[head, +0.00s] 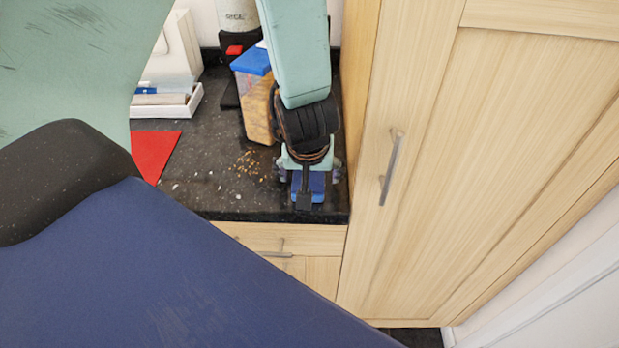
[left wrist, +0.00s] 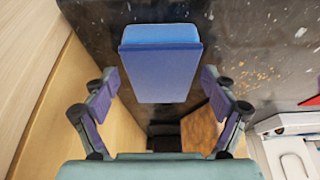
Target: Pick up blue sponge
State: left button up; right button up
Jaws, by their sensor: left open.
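The blue sponge (head: 316,188) lies on the dark granite worktop near its front edge, close to the tall wooden cabinet. In the head view it is partly hidden behind my left gripper (head: 303,178). In the left wrist view the sponge (left wrist: 160,68) shows whole, with a lighter blue face and a darker blue side. My left gripper (left wrist: 160,80) is open, with one finger on each side of the sponge in that view. Gaps show between the fingers and the sponge, and nothing is held. My right gripper is not in view.
A container of cereal (head: 257,105) with a blue lid stands behind my left gripper. Crumbs (head: 248,163) lie in front of it. A red sheet (head: 155,150) and a white tray (head: 165,108) are at left. A cabinet door (head: 470,170) closes off the right.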

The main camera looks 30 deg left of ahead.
pick_arm(q)
jog(key=shift+a+f, duration=0.15)
jog(key=shift+f, duration=0.05)
dwell(0.3)
jog(key=c, duration=1)
